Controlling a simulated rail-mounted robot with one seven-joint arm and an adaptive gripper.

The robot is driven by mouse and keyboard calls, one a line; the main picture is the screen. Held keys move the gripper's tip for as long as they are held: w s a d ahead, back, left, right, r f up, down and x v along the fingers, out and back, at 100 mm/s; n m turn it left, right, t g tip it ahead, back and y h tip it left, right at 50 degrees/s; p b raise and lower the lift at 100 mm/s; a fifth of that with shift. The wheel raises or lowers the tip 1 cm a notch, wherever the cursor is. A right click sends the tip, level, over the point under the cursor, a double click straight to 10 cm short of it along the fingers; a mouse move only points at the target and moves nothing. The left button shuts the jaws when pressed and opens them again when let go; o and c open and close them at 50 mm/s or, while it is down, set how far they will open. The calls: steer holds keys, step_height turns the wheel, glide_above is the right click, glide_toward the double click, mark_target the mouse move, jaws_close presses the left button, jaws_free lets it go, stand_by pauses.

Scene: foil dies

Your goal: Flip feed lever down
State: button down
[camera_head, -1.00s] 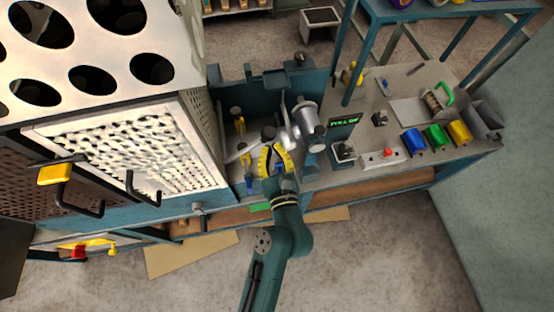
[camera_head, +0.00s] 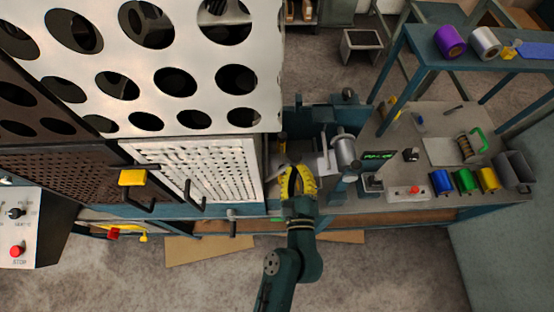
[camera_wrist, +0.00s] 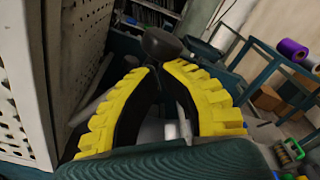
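My gripper (camera_head: 298,182) has yellow ribbed fingers with black inner pads and is at the machine bay beside the white perforated guard. In the wrist view, the fingertips (camera_wrist: 156,68) come nearly together. A dark round knob (camera_wrist: 162,43), which looks like the feed lever's end, stands just beyond them. Its narrow neck appears to run down between the tips, so the fingers look shut on it. The rest of the lever is mostly hidden behind the fingers. In the head view I cannot pick the knob out clearly.
The perforated guard (camera_head: 226,172) stands close left of my gripper. A grey cylinder (camera_head: 345,152) is close on the right. A small green-lit display (camera_head: 377,155), a red button (camera_head: 414,189) and coloured rolls are farther right. Open floor lies in front.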

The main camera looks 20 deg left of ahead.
steer(key=shift+a, duration=0.2)
steer(key=shift+d, duration=0.1)
step_height(320, 180, down, 4)
steer(key=d+b, duration=0.3)
steer(key=b, duration=0.3)
steer(key=r+v, duration=0.1)
steer(key=v, duration=0.9)
steer(key=shift+s+a, duration=0.25)
steer(key=shift+a, duration=0.1)
